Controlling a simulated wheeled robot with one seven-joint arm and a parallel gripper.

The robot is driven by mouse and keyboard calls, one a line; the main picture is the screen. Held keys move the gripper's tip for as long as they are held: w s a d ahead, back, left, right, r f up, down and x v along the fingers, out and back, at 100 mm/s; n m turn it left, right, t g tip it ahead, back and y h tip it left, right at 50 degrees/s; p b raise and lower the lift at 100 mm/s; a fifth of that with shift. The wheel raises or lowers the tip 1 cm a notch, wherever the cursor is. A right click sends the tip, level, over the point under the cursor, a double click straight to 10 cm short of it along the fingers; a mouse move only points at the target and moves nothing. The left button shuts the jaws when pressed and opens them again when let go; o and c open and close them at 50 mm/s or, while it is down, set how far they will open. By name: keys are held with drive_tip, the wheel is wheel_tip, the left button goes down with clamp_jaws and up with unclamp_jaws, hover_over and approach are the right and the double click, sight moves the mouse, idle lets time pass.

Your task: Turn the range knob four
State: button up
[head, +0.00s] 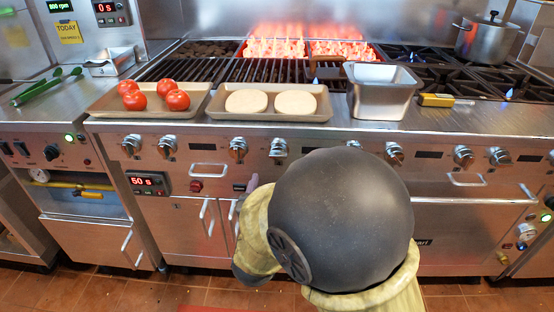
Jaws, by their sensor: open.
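A row of metal control knobs runs along the front panel of the cooking line. On the left are several knobs under the grill, one of them a knob (238,149) below the tray of buns. On the right, under the burners, are a knob (394,153), a knob (463,156) and a knob (499,156), with one more at the right edge. I cannot read which is range knob four. My gripper (250,184) shows only as a small grey tip left of my arm, low before the panel; it is open. My arm hides the rest.
A tray of tomatoes (108,110), a tray of buns (214,111), a steel pan (362,105) and a yellow-handled tool (436,100) stand along the front ledge. Coals (275,47) glow behind. A pot (485,40) stands back right. Door handles (467,181) jut out below the knobs.

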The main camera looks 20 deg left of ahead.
sight(277, 157)
drive_tip(key=w, duration=0.3)
drive_tip(key=w+a+b, duration=0.1)
drive_tip(key=w, duration=0.5)
drive_tip(key=shift+w+a, duration=0.2)
drive_tip(key=shift+a, duration=0.05)
drive_tip(key=shift+c, duration=0.2)
drive_tip(key=c, duration=0.9)
